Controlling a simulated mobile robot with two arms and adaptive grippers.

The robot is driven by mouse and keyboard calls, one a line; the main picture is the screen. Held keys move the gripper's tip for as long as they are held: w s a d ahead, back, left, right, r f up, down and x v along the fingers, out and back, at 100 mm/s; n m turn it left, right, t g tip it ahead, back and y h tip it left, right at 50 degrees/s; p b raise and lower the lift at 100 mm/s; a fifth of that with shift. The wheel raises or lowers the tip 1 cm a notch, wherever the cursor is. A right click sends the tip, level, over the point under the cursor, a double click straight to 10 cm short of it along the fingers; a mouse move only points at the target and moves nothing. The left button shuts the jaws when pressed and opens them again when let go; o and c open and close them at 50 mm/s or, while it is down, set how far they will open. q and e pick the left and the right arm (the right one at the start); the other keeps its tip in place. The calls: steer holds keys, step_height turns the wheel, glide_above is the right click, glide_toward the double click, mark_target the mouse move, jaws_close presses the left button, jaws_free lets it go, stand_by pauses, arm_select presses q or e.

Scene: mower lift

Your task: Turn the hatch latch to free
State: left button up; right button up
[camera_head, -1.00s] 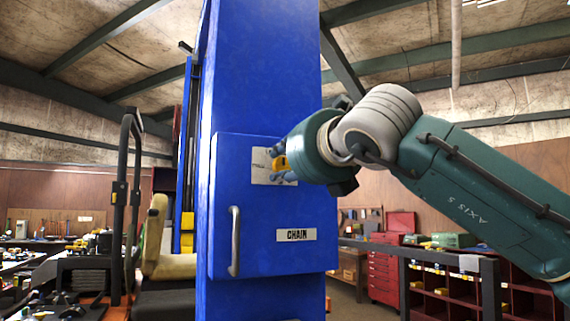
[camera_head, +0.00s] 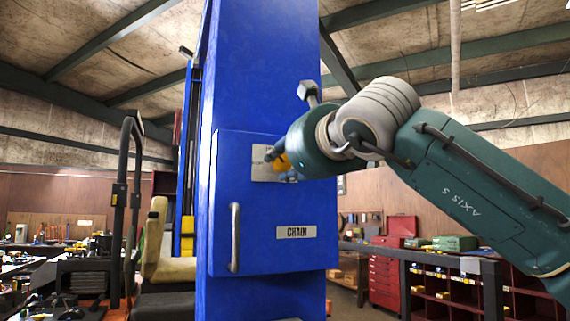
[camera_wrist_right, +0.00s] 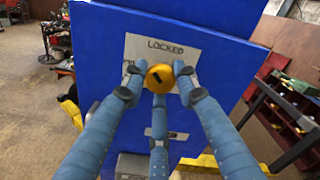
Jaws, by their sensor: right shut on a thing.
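The hatch latch is a round yellow knob (camera_wrist_right: 160,77) with a dark slot mark, on a pale plate (camera_wrist_right: 196,68) that reads LOCKED along its top edge in the right wrist view. The blue fingers of my right gripper (camera_wrist_right: 158,84) are shut around the knob, from both sides and from below. In the head view the right gripper (camera_head: 276,158) is at the plate, with the yellow knob (camera_head: 283,162) partly hidden behind the wrist. The blue hatch (camera_head: 260,225) is flat against the mast. My left gripper is not in view.
A grey vertical handle (camera_head: 235,238) and a CHAIN label (camera_head: 296,232) are on the hatch below the latch. The blue mast (camera_head: 262,65) rises above. A seat (camera_head: 158,245) stands left; a red tool cabinet (camera_head: 385,275) and shelves (camera_head: 450,290) are at right.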

steer(key=n, duration=0.5)
steer(key=shift+s+r+n, duration=0.15)
steer(key=shift+r+n, duration=0.15)
steer(key=shift+r, duration=0.05)
steer(key=n, duration=0.1)
steer(key=n+p, duration=0.1)
steer(key=n, duration=0.1)
steer(key=shift+f+n, duration=0.2)
steer(key=shift+n, duration=0.4)
steer(key=shift+a+f, duration=0.1)
steer(key=shift+f, duration=0.1)
steer(key=o, duration=1.1)
steer(key=shift+o, duration=0.2)
steer(key=shift+s+a, duration=0.1)
steer(key=shift+a, duration=0.05)
steer(key=v, duration=1.2)
steer(key=shift+f, duration=0.1)
